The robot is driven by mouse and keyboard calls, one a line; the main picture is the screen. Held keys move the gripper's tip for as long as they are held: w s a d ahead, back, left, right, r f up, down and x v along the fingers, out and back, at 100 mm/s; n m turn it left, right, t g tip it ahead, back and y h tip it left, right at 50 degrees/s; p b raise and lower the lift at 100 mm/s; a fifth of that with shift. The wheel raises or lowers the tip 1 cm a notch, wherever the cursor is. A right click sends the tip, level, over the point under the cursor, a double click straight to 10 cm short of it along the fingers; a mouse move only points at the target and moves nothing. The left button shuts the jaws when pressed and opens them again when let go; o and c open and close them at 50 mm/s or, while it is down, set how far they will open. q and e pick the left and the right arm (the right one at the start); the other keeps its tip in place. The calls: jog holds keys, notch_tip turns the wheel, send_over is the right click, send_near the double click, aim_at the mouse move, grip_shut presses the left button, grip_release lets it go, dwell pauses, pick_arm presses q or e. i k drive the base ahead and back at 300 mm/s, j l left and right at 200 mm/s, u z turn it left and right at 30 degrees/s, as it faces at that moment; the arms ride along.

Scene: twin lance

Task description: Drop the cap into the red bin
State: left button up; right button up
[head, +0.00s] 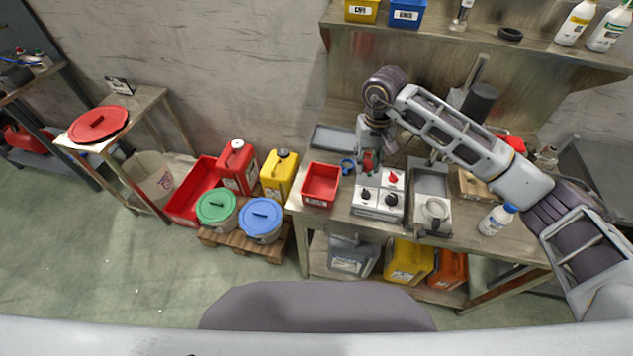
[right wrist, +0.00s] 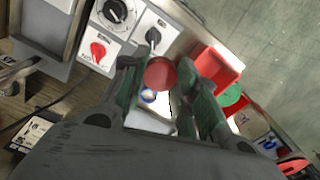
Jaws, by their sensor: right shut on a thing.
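My right gripper (head: 368,160) is above the bench, pointing down, just behind the control box. In the right wrist view its fingers (right wrist: 160,85) are shut on a round red cap (right wrist: 160,73). The cap (head: 368,167) also shows small between the fingertips in the head view, partly hidden by them. A small open red bin (head: 321,185) stands on the left end of the bench, to the left of the gripper. The bin (right wrist: 217,68) shows beyond the fingers in the right wrist view. It looks empty in the head view. My left gripper is not in view.
A control box (head: 379,197) with knobs stands right of the bin. A blue ring (head: 347,166) and a grey tray (head: 333,139) lie behind. A larger red tray (head: 181,207) is on the floor beside lidded buckets.

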aim_at(324, 189)
jog(key=i+j+z, duration=0.15)
jog(key=j, duration=0.3)
jog(key=j+z, duration=0.2)
jog(key=j, duration=0.25)
jog(key=i+j+z, duration=0.15)
jog(key=j, duration=0.35)
